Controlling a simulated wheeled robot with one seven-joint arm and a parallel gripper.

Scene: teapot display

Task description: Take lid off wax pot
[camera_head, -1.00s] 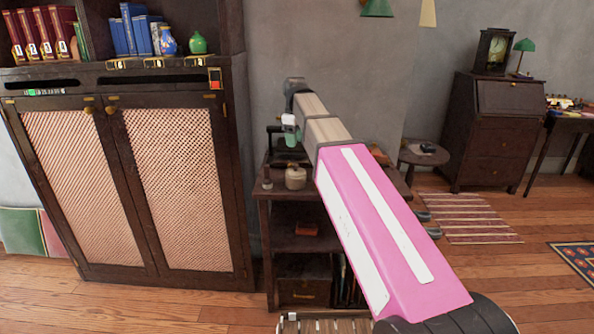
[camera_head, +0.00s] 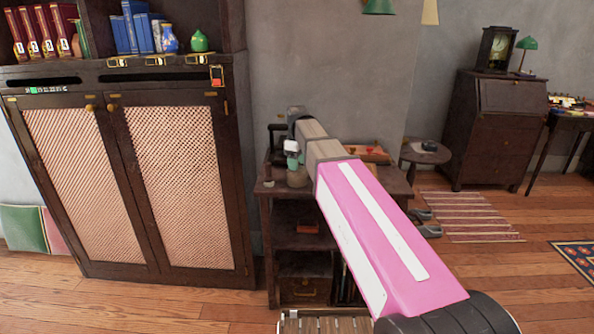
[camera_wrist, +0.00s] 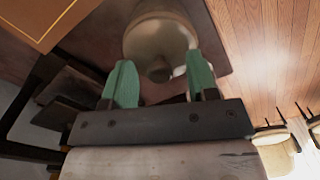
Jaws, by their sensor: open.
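The wax pot (camera_head: 298,178) is a small beige round pot on top of the dark wooden stand, partly hidden by my gripper in the head view. In the wrist view the pot (camera_wrist: 160,38) shows from above, with its lid and a round knob (camera_wrist: 159,70) toward my fingers. My gripper (camera_wrist: 161,82) is open, with one green finger on each side of the knob's line. The fingertips reach near the knob; I cannot tell whether they touch it. In the head view my gripper (camera_head: 292,160) is just above the pot.
The dark stand (camera_head: 285,206) has lower shelves with a small reddish box (camera_head: 307,228). A small light object (camera_head: 268,183) sits left of the pot. An orange-red item (camera_head: 370,154) lies behind my arm. A tall cabinet (camera_head: 190,265) stands close on the left.

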